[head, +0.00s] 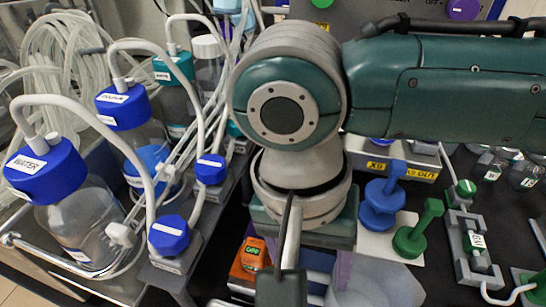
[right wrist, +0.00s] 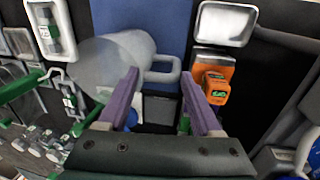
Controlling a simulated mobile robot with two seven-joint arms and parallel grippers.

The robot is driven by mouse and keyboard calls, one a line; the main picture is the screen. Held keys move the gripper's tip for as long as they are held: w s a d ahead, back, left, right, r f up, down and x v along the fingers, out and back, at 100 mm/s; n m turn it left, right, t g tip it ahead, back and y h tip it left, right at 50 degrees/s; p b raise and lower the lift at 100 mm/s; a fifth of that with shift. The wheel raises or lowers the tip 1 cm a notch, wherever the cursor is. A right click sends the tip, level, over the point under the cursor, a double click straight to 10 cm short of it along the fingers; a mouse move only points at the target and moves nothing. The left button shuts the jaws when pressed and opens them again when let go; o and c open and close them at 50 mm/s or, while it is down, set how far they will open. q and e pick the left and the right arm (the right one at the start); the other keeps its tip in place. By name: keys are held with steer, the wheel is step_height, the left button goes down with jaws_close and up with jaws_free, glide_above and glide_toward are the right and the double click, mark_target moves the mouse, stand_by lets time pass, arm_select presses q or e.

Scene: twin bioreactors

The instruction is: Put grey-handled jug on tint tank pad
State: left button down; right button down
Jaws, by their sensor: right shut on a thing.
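The grey-handled jug (right wrist: 118,62) is pale grey and translucent, with its loop handle (right wrist: 163,76) pointing right in the right wrist view. In the head view its body (head: 372,287) shows at the bottom edge, partly behind my right arm. My right gripper (right wrist: 161,76) has purple fingers on either side of the handle and is shut on it. In the head view the right gripper (head: 342,268) is mostly hidden under its wrist. A flat blue area (right wrist: 140,16) lies beyond the jug; I cannot tell whether it is the tint tank pad. My left gripper is not in view.
An orange device (head: 253,254) with a green display stands close to the right gripper. Blue-capped bottles (head: 80,215) with looping tubes crowd the left. Blue (head: 382,202) and green (head: 418,232) knobbed pieces stand right of my wrist.

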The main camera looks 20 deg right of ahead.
steer(key=shift+c, duration=0.3)
jaws_free()
steer(key=shift+f, duration=0.1)
steer(key=shift+r, duration=0.25)
step_height(320, 180, up, 12)
steer(key=w+a+p, duration=0.1)
steer(key=shift+a+f, duration=0.2)
steer(key=shift+a, duration=0.2)
